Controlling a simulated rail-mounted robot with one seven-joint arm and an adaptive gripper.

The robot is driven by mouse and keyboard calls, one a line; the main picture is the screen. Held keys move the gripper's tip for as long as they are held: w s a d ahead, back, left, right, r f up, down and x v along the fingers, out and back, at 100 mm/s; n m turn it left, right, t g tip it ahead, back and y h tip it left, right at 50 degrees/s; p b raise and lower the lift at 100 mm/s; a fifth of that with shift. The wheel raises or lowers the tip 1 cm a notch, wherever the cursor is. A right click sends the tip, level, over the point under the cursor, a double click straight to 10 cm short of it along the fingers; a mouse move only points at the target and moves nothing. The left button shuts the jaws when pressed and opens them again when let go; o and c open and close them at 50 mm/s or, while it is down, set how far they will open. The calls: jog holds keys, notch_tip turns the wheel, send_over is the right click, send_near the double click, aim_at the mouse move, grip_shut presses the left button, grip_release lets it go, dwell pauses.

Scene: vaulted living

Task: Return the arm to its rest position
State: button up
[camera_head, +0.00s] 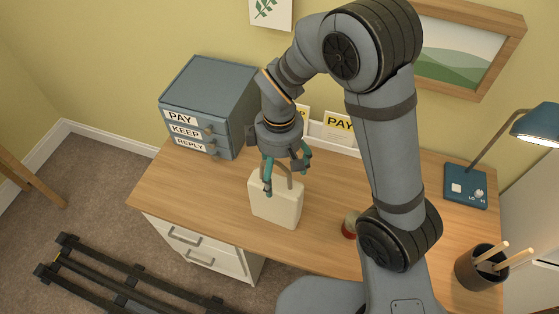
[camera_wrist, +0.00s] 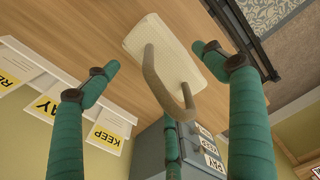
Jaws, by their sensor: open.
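My arm reaches over the wooden desk (camera_head: 335,238) from the right, bent at the elbow, with my gripper (camera_head: 287,180) pointing down. Its teal fingers are open above a cream block-shaped object (camera_head: 275,205) with a curved brown handle, which stands on the desk. In the wrist view the cream object (camera_wrist: 162,50) and its handle (camera_wrist: 152,72) show between the spread fingers of my gripper (camera_wrist: 155,62). The fingers look apart from the handle, and nothing is held. In the head view the fingers partly hide the handle.
A blue-grey drawer unit (camera_head: 202,110) labelled PAY, KEEP and REPLY stands at the back left. Cards (camera_head: 338,124) stand in a white rack along the wall. A lamp (camera_head: 466,184) and pen cup (camera_head: 478,268) are right.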

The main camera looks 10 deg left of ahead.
aim_at(278, 180)
notch_tip(278, 180, up, 6)
jog(key=shift+d+f, duration=0.1)
jog(key=shift+f, duration=0.05)
jog(key=shift+f, duration=0.1)
jog(key=f, duration=0.5)
jog(key=f+p, duration=0.1)
jog(key=f, duration=0.4)
jog(key=shift+s+a+f, duration=0.15)
jog(key=shift+a+f, duration=0.05)
jog(key=shift+f, duration=0.15)
notch_tip(278, 180, up, 4)
jog(key=shift+a, duration=0.1)
jog(key=shift+d+r, duration=0.25)
jog(key=shift+r, duration=0.1)
